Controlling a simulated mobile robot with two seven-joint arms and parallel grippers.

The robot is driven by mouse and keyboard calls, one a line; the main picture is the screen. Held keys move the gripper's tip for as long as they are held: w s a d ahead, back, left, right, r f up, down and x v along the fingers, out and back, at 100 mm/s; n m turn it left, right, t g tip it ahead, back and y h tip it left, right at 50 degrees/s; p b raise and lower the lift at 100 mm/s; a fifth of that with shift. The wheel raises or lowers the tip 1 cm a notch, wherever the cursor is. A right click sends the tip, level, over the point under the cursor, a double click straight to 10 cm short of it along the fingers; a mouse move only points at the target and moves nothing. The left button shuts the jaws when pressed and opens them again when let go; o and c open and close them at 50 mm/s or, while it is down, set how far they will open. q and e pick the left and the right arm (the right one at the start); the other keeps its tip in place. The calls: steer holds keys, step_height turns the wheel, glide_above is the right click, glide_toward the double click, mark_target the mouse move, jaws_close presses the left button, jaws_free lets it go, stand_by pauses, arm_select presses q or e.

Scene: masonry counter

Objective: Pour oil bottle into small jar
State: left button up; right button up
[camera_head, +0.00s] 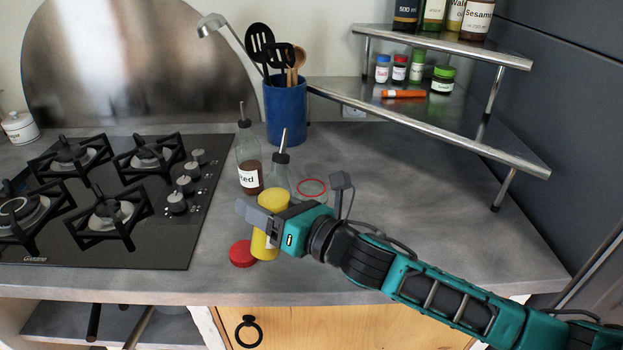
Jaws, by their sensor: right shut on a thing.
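My right gripper (263,218) reaches in from the right and is shut on a small yellow jar (265,247) near the counter's front edge. The jar looks upright; the gripper hides its middle. A red lid (242,253) lies on the counter just left of the jar. A glass oil bottle (248,160) with dark spout, dark red contents and a white label stands behind the gripper. A second glass bottle (279,173) with a spout stands to its right, its lower part hidden by my gripper. My left gripper is not in view.
A thin red ring (312,187) shows on the counter right of the bottles. A black gas hob (190,235) is at left. A blue utensil pot (285,112) stands behind. A metal corner shelf (440,116) holds small jars and bottles. The counter (420,200) at right is clear.

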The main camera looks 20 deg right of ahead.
mark_target(260, 243)
steer(key=shift+s+a+f+m+b, duration=0.1)
steer(key=shift+a+f+m+b, duration=0.2)
steer(key=shift+m, duration=0.55)
steer(key=shift+s+f+m+b, duration=0.1)
steer(key=shift+m+b, duration=0.25)
steer(key=shift+m, duration=0.5)
steer(key=shift+s+a+f+m+b, duration=0.25)
steer(key=shift+f+m+b, duration=0.25)
steer(key=shift+f+b, duration=0.15)
steer(key=shift+s+a+f+m+b, duration=0.1)
steer(key=shift+a+f+m+b, duration=0.1)
steer(key=shift+f+m+b, duration=0.35)
steer(key=shift+s+a+r, duration=0.1)
steer(key=shift+a, duration=0.05)
steer(key=shift+s+a+f+m+b, duration=0.3)
steer(key=shift+a+f+m+b, duration=0.1)
steer(key=shift+m, duration=0.45)
steer(key=shift+s+a+f+m+b, duration=0.3)
steer(key=shift+a+m, duration=0.05)
steer(key=shift+m, duration=0.45)
steer(key=shift+r, duration=0.2)
steer(key=shift+s+a+r+m+p, duration=0.2)
steer(key=shift+a+r+m+p, duration=0.1)
steer(key=shift+r+m+p, duration=0.45)
steer(key=shift+d+r+m+p, duration=0.1)
steer(key=shift+r+m+p, duration=0.25)
steer(key=shift+m+p, duration=0.15)
steer(key=shift+w+d+r+m+p, duration=0.15)
steer(key=shift+r+m+p, duration=0.3)
steer(key=shift+r+p, duration=0.25)
